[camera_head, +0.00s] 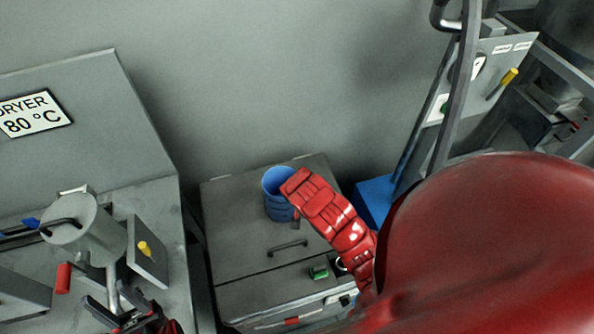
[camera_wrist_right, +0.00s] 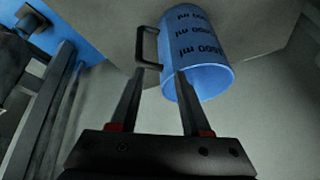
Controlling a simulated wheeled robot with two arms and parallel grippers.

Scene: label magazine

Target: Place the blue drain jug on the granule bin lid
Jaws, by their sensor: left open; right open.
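The blue drain jug (camera_head: 278,193) stands upright on the back part of the grey granule bin lid (camera_head: 235,225). In the right wrist view the jug (camera_wrist_right: 205,50) appears upside down, with dark lettering and a dark handle (camera_wrist_right: 148,50). My right gripper (camera_wrist_right: 159,70) is open, its fingers either side of the handle's near end. Whether they touch it I cannot tell. In the head view my red right arm hides this gripper and part of the jug's right side. My left gripper (camera_head: 115,300) is open and empty at the lower left, far from the jug.
The dryer (camera_head: 75,100) stands left, with a grey cylinder (camera_head: 85,225) and levers before it. The lid has a dark bar handle (camera_head: 287,247). A small green item (camera_head: 319,272) sits nearer. A blue block (camera_head: 374,198) and a metal frame are right. A wall is behind.

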